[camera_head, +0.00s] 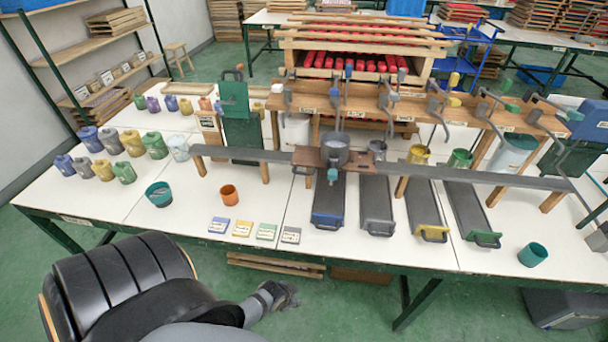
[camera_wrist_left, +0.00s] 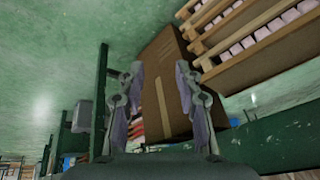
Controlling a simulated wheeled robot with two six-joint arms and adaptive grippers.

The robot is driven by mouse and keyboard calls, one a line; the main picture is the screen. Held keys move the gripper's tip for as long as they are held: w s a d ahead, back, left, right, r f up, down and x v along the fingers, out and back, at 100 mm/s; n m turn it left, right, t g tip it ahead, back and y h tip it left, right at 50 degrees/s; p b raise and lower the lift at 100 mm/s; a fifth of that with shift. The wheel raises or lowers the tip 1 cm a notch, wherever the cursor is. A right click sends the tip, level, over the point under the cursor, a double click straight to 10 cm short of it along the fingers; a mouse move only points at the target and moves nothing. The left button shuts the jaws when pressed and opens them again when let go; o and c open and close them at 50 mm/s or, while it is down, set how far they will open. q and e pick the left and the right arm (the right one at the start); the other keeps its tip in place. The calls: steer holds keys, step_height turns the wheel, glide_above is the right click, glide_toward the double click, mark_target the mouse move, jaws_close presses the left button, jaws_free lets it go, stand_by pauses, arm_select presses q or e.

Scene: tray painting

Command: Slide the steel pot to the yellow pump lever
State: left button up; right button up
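The steel pot (camera_head: 335,145) sits on a brown carriage (camera_head: 308,156) on the long dark rail (camera_head: 245,155), in front of the blue-knobbed lever (camera_head: 348,72) and behind the blue-ended tray. The yellow-knobbed pump lever (camera_head: 453,80) stands on the wooden rack further right, with a grey-knobbed lever (camera_head: 393,78) between. My left gripper (camera_head: 280,295) is low in front of the table, over the floor, well away from the pot. The left wrist view shows its two fingers (camera_wrist_left: 160,75) spread and empty. My right gripper is not seen.
Dark trays with blue, grey, yellow (camera_head: 431,233) and green ends lie under the rail. An orange cup (camera_head: 229,195), a teal cup (camera_head: 158,194) and colour cards stand front left; another teal cup (camera_head: 532,254) is front right. The table's front edge separates my left gripper from everything above.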

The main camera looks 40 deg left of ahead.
mark_target(302, 173)
arm_select(q)
steer(key=w+d+r+m+t+h+b, duration=0.1)
steer(key=w+d+r+m+t, duration=0.2)
steer(key=w+r, duration=0.45)
steer(key=w+r+m+t+h+b, duration=0.25)
steer(key=w+r+m, duration=0.25)
steer(key=r, duration=0.6)
steer(key=w+a+r+m+t, duration=0.1)
steer(key=a, duration=0.1)
steer(key=w+a+m+t+y, duration=0.1)
steer(key=a+t, duration=0.1)
steer(key=w+a+r+m+t+p, duration=0.1)
steer(key=a+t, duration=0.1)
steer(key=shift+w+r, duration=0.1)
steer(key=shift+r, duration=0.25)
steer(key=a+r+m+t+y, duration=0.3)
steer(key=a+r+t+y, duration=0.15)
steer(key=a, duration=0.85)
steer(key=b+x, duration=0.1)
steer(key=x, duration=0.3)
steer(key=b+x, duration=0.1)
steer(key=x, duration=0.4)
steer(key=shift+w+r+b, duration=0.2)
steer(key=shift+r+b, duration=0.1)
steer(key=shift+b, duration=0.1)
steer(key=shift+w+a+r, duration=0.1)
steer(key=shift+w+r, duration=0.05)
steer(key=shift+w, duration=0.2)
